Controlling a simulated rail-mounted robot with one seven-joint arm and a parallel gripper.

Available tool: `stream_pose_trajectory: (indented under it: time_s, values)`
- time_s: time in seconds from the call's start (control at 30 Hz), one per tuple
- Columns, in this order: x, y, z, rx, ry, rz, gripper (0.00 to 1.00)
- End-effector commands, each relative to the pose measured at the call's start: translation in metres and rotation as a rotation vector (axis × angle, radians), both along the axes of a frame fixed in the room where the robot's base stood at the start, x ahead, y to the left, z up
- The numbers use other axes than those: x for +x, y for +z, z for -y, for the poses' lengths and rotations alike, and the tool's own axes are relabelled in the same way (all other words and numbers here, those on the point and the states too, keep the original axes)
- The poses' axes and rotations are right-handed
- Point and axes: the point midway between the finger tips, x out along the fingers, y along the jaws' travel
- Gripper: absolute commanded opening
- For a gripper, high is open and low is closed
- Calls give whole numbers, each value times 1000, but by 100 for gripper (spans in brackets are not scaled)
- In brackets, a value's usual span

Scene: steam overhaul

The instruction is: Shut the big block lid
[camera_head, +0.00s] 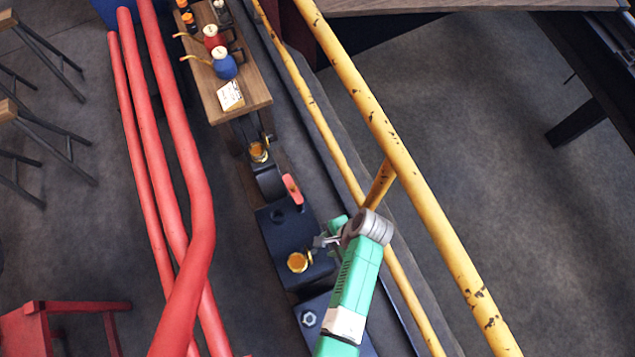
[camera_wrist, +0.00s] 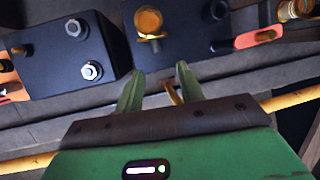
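The big dark block (camera_head: 281,217) stands below the wooden bench, with a round brass cup (camera_head: 298,262) on its lower end. In the wrist view the block (camera_wrist: 190,22) is at the top centre, with the brass cup (camera_wrist: 148,20) and a small brass piece at its near side. I cannot tell from these frames how the lid stands. My gripper (camera_head: 319,241) is just right of the cup in the head view.
A red lever (camera_head: 292,189) sits at the block's upper right. Another dark block (camera_wrist: 70,55) with bolts is beside it. A second brass cup (camera_head: 259,151) is farther up. Yellow rails (camera_head: 420,200) run along the right and red pipes (camera_head: 190,180) along the left.

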Motion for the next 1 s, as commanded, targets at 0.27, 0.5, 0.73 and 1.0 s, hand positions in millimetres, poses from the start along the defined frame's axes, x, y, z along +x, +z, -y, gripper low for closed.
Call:
stream_pose_trajectory:
  time_s: [0.27, 0.5, 0.73, 1.0]
  values:
    - [-9, -21, -6, 16, -9, -33, 38]
    - [-9, -64, -25, 15, -8, -30, 38]
    - [-8, -80, -33, 14, -10, -28, 38]
    - [-8, -80, -34, 13, -10, -27, 32]
